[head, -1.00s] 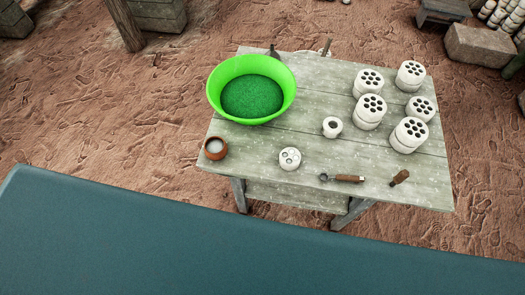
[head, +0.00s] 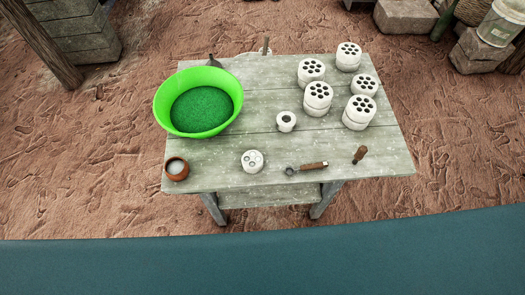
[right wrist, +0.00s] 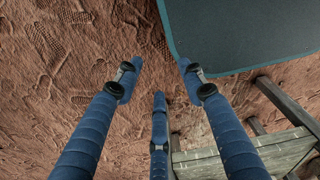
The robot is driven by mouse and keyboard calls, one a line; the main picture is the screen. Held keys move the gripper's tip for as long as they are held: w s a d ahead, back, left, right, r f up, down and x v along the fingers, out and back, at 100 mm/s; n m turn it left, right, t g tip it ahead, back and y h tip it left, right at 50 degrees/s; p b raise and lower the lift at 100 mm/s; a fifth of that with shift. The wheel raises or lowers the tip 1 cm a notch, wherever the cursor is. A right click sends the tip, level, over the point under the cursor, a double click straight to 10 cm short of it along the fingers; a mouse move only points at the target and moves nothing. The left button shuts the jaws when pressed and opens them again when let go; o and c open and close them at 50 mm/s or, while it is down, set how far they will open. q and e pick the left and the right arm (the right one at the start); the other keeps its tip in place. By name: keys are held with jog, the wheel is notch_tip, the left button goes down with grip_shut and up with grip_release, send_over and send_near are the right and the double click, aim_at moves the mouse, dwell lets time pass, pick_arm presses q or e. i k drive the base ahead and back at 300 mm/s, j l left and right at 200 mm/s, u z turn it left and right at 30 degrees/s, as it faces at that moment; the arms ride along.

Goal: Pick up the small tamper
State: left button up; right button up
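A short tool with a brown wooden handle (head: 360,154) lies near the right front of the table (head: 225,182); it may be the small tamper, but its working end is too small to tell. To its left lies a longer tool with a brown handle and a dark round end (head: 306,167). My right gripper (right wrist: 160,76) shows in the right wrist view with its blue fingers spread, empty, over bare ground beside the table (right wrist: 290,148). My left gripper is not in view.
The table's front right corner is clear. Stone blocks (head: 405,16) lie behind.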

aim_at(359, 155)
jog(key=z, duration=1.15)
